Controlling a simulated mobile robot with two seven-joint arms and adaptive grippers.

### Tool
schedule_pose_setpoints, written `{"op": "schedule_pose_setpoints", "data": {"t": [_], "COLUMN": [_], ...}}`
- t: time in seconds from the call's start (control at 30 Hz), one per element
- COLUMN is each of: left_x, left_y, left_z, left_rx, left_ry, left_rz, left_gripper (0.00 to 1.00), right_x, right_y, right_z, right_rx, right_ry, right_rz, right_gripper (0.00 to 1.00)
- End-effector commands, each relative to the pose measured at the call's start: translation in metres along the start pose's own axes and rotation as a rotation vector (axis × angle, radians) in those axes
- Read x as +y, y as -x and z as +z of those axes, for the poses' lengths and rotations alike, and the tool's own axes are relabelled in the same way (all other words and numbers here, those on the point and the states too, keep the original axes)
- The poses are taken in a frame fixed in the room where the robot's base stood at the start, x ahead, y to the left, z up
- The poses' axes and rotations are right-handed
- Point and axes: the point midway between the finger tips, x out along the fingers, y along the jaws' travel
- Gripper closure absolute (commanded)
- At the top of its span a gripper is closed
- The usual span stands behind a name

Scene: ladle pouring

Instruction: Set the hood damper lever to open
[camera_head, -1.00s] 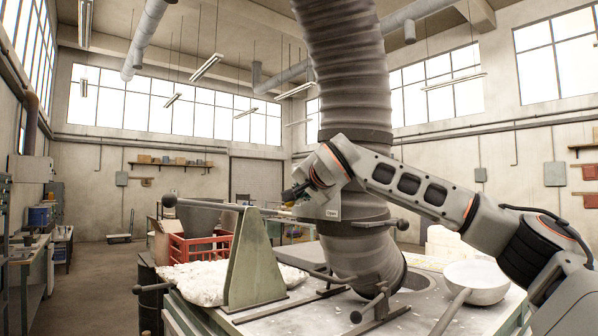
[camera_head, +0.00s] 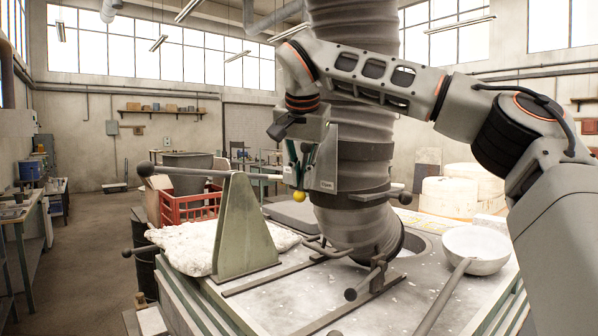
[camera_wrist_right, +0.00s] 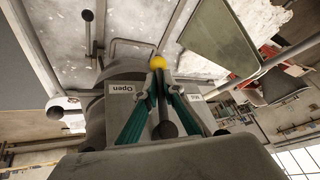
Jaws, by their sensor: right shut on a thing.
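The hood damper lever ends in a yellow knob (camera_head: 299,196), which hangs low on the left side of the thick ribbed hood duct (camera_head: 350,225). A plate marked "Open" (camera_head: 325,185) is just right of the knob. My right gripper (camera_head: 298,178) points down from above and is shut on the lever, with the knob showing below its fingertips. In the right wrist view the green fingers (camera_wrist_right: 160,98) close around the dark lever rod, and the yellow knob (camera_wrist_right: 158,62) shows past the tips. The "Open" label (camera_wrist_right: 122,88) is left of the fingers and another label (camera_wrist_right: 195,97) right.
A bench (camera_head: 225,300) stands below with a pale green upright plate (camera_head: 243,230) and a horizontal ball-ended bar (camera_head: 190,171). A ladle (camera_head: 475,248) lies at the right. A red crate (camera_head: 190,205) is behind left. Dark ball-ended handles stick out around the duct.

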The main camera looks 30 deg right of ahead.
Motion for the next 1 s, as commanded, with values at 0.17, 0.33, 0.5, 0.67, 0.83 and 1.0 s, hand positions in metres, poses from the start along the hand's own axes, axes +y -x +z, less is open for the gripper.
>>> {"op": "schedule_pose_setpoints", "data": {"t": [0.17,0.33,0.5,0.67,0.83,1.0], "left_x": [-0.002,-0.005,-0.007,-0.007,-0.006,-0.003], "left_y": [0.0,-0.001,-0.003,-0.003,-0.003,-0.002], "left_z": [-0.002,-0.005,-0.009,-0.01,-0.009,-0.007], "left_rx": [0.005,0.011,0.019,0.019,0.017,0.014], "left_ry": [-0.003,-0.011,-0.018,-0.018,-0.017,-0.01], "left_rz": [-0.001,-0.002,-0.003,-0.003,-0.001,0.0], "left_gripper": [0.74,0.74,0.74,0.74,0.74,0.74], "right_x": [0.005,0.009,0.011,0.012,0.012,0.012], "right_y": [0.001,0.003,0.004,0.004,0.004,0.004], "right_z": [0.004,0.007,0.007,0.008,0.008,0.008], "right_rx": [-0.061,-0.099,-0.118,-0.126,-0.128,-0.129], "right_ry": [0.034,0.057,0.07,0.074,0.073,0.072], "right_rz": [0.086,0.136,0.161,0.168,0.169,0.168], "right_gripper": [1.0,1.0,1.0,1.0,1.0,0.85]}}
